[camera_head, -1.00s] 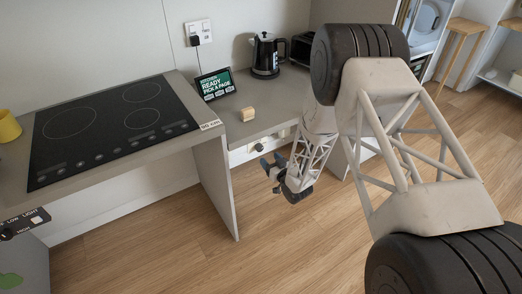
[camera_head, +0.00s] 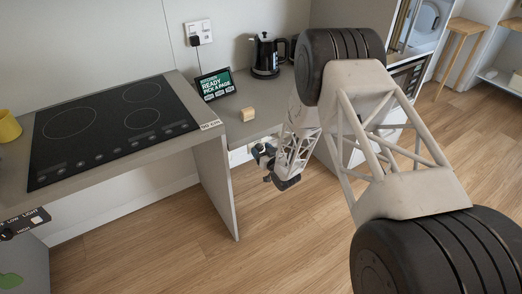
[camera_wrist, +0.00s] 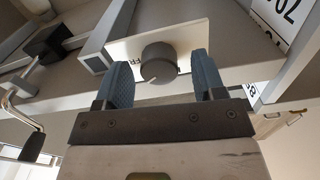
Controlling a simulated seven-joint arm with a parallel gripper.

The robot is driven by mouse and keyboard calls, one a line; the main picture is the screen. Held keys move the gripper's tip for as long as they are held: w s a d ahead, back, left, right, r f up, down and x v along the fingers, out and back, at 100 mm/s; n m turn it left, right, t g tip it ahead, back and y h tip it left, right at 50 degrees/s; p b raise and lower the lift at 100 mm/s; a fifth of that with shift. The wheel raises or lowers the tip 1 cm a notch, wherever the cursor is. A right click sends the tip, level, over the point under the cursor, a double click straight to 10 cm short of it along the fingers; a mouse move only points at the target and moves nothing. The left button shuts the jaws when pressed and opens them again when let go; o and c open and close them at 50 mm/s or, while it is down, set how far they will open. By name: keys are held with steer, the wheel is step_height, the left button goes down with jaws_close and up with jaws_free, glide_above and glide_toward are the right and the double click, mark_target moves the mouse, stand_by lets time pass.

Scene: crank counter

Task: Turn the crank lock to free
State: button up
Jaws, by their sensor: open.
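A dark round knob (camera_wrist: 158,63) with a pale pointer line sits on a white plate (camera_wrist: 193,36) under the counter's front edge. The pointer leans to the lower left in the wrist view; printed letters beside the knob are mostly hidden. My gripper (camera_wrist: 164,78) is open, its blue fingertips to the left and right of the knob with gaps showing. I cannot tell how far the knob reaches between them.
A wooden block (camera_head: 248,114), tablet (camera_head: 215,84) and kettle (camera_head: 266,55) stand on the counter. The floor in front is clear.

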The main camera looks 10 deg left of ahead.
steer(key=shift+w+a, duration=0.15)
steer(key=shift+w, duration=0.05)
steer(key=shift+c, duration=0.3)
steer(key=c, duration=0.9)
steer(key=shift+o, duration=0.2)
steer(key=shift+m, duration=3)
